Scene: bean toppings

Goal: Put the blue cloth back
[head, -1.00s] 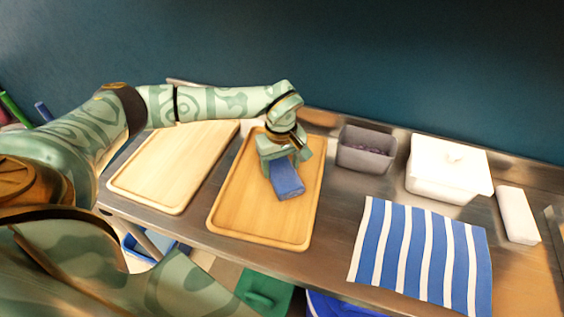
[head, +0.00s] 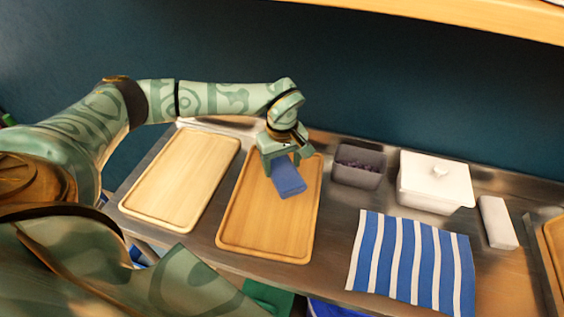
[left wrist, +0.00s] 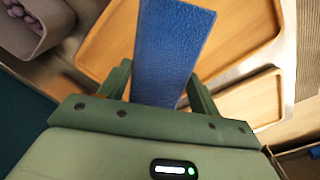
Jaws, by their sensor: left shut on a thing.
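The blue cloth (head: 288,181) is a small folded blue block over the middle wooden board (head: 262,238). My left gripper (head: 284,163) is shut on it. In the left wrist view the cloth (left wrist: 172,50) sticks out from between the two fingers (left wrist: 160,88). I cannot tell whether the cloth touches the board. A larger blue-and-white striped cloth (head: 412,262) lies flat on the steel counter to the right. My right gripper is not in view.
A second wooden board (head: 180,180) lies to the left. A grey bin (head: 358,175) with dark beans, a white lidded box (head: 434,184) and a white block (head: 497,222) stand along the back right. Bare steel counter (head: 335,225) lies between the middle board and the striped cloth.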

